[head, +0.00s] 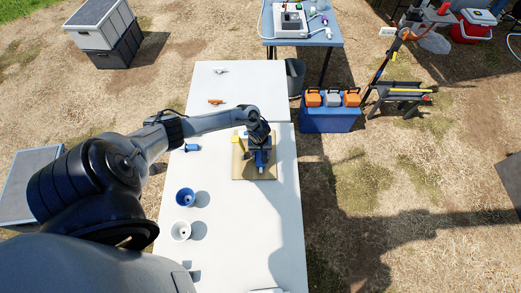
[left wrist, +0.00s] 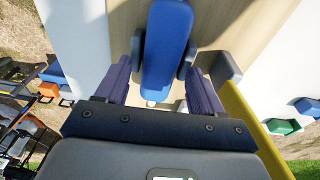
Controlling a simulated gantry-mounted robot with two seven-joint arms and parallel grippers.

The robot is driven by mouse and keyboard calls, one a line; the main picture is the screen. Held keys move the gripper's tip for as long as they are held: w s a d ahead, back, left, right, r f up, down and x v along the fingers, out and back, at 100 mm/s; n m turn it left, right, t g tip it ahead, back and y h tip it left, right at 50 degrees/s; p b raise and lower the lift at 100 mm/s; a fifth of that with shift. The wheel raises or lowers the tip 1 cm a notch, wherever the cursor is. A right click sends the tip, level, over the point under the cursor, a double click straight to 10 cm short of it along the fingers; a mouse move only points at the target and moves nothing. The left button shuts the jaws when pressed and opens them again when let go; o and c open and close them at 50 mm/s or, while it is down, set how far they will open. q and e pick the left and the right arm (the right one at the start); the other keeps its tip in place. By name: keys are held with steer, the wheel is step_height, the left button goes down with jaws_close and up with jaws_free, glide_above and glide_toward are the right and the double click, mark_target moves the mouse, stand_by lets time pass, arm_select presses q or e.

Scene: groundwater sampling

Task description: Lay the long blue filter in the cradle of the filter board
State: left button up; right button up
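The long blue filter (left wrist: 166,42) lies along the tan filter board (left wrist: 229,22) between short grey uprights (left wrist: 187,58) of the cradle. It looks seated between them, though its underside is hidden. In the head view the filter (head: 261,160) shows just below my left gripper (head: 259,146), over the board (head: 243,174). In the left wrist view the two dark purple fingers of my left gripper (left wrist: 163,84) stand apart, one on each side of the filter's near end, with gaps visible. My right gripper is not in view.
A yellow piece (head: 236,139) stands at the board's left. A blue cup (head: 185,197), a white cup (head: 181,231), a small blue part (head: 190,147) and an orange part (head: 215,102) lie on the white table (head: 240,235).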

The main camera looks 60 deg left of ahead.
mark_target(260, 154)
arm_select(q)
steer(key=shift+r, duration=0.1)
step_height(260, 154, up, 10)
steer(key=p, duration=0.4)
steer(key=s+d+r+m+t, duration=0.15)
steer(key=d+m, duration=0.35)
steer(key=d, duration=0.6)
steer(key=s+d+r+m+t, duration=0.1)
steer(key=d+r+m+t, duration=0.2)
steer(key=d, duration=0.8)
steer(key=s+d+r+m+g, duration=0.1)
steer(key=s+d+r+m, duration=0.1)
steer(key=s+r, duration=0.3)
steer(key=s+d+r+m+g+h, duration=0.1)
steer(key=s+d+r+m, duration=0.1)
steer(key=s+r+m, duration=0.2)
step_height(260, 154, up, 2)
steer(key=shift+s+r, duration=0.1)
steer(key=shift+s, duration=0.9)
